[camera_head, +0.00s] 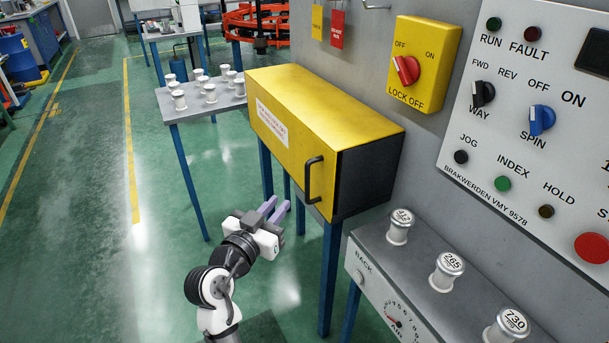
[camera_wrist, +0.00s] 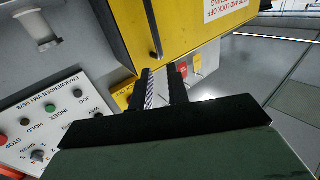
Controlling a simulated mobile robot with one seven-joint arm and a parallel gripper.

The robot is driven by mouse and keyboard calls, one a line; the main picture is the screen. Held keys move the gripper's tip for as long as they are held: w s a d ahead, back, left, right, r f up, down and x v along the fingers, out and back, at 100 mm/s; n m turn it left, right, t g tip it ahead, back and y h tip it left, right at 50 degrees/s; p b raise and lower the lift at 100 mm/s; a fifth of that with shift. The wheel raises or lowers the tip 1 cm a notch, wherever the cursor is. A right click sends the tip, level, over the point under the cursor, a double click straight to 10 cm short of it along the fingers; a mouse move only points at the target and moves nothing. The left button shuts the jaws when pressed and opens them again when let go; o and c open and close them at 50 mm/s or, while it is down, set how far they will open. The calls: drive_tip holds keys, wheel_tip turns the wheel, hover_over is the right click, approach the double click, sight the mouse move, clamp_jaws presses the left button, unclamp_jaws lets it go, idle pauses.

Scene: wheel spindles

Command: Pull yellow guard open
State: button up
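The yellow guard (camera_head: 283,124) is a long yellow box cover with a white label on its front and a dark right end. A black bar handle (camera_head: 313,180) stands upright near the front's right end. My gripper (camera_head: 279,205) is in front of and left of the handle, a little lower in the picture, with its two purple fingers apart and nothing between them. In the wrist view the guard (camera_wrist: 185,30) fills the top, and the handle (camera_wrist: 154,32) shows just beyond the fingertips (camera_wrist: 161,70), in line with the left finger. I see no contact with it.
A panel with knobs and buttons (camera_head: 540,125) and a yellow lock-off switch (camera_head: 424,63) are on the right. Below is a grey bench (camera_head: 425,300) with white spindles. A table (camera_head: 205,108) with several spindles stands behind left. The green floor at left is clear.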

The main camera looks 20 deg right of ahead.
sight(306, 175)
drive_tip(key=p+x, duration=0.4)
drive_tip(key=x, duration=0.8)
drive_tip(key=shift+d, duration=0.4)
drive_tip(key=shift+w+d+f, duration=0.15)
drive_tip(key=shift+w+d, duration=0.2)
drive_tip(key=shift+d, duration=0.15)
drive_tip(key=shift+c, duration=0.5)
clamp_jaws()
